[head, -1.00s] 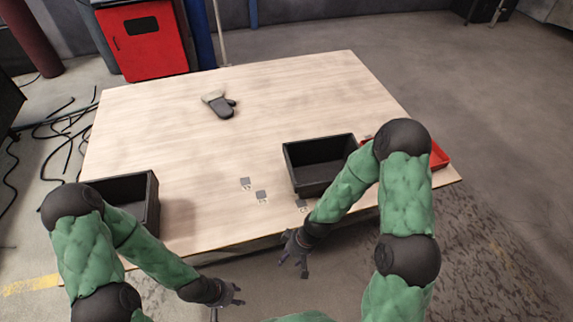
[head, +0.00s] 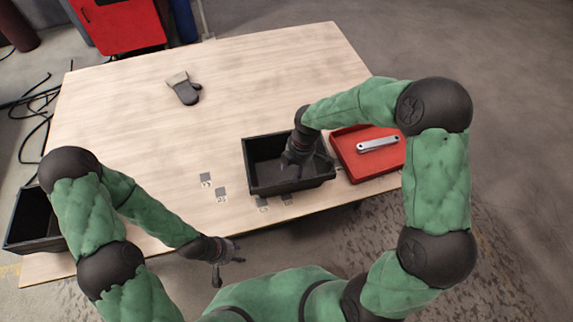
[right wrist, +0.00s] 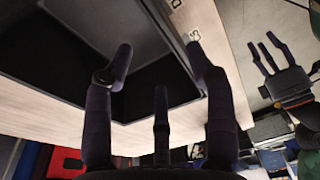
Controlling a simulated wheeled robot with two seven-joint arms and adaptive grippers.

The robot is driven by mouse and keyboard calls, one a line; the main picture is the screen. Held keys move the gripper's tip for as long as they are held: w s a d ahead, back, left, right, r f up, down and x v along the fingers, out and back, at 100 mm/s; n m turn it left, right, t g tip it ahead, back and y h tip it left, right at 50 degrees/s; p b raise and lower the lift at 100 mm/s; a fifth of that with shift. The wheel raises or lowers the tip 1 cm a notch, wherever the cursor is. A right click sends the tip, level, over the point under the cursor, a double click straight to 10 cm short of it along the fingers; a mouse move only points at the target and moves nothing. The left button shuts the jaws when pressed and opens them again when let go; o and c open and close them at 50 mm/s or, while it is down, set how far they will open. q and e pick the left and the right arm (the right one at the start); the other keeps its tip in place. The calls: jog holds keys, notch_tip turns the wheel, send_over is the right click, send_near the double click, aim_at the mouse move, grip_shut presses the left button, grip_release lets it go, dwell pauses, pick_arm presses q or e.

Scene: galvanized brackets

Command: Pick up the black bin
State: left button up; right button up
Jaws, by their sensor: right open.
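A black open-topped bin (head: 262,184) stands on the table near its front edge, right of the middle. It fills the upper left of the right wrist view (right wrist: 65,45). A second black bin (head: 30,235) is at the table's left front, partly hidden by my left arm. My right gripper (head: 293,164) is open over the middle bin, its fingers pointing down at the opening. In the right wrist view its fingers (right wrist: 158,65) are spread with nothing between them; contact with the bin cannot be told. My left gripper (head: 228,262) is open and empty in front of the table edge.
A red tray (head: 345,160) holding a silver wrench-like tool (head: 378,145) stands just right of the middle bin. Several small metal brackets (head: 221,194) lie left of and before it. The table's centre is clear.

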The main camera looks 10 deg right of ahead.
jog(key=f, duration=0.3)
jog(key=shift+s+a+b, duration=0.1)
jog(key=shift+s+b, duration=0.1)
jog(key=shift+b, duration=0.2)
jog(key=f, duration=0.2)
jog(key=f+b, duration=0.1)
jog(key=f, duration=0.1)
jog(key=shift+s+a, duration=0.15)
jog(key=shift+s, duration=0.05)
grip_shut()
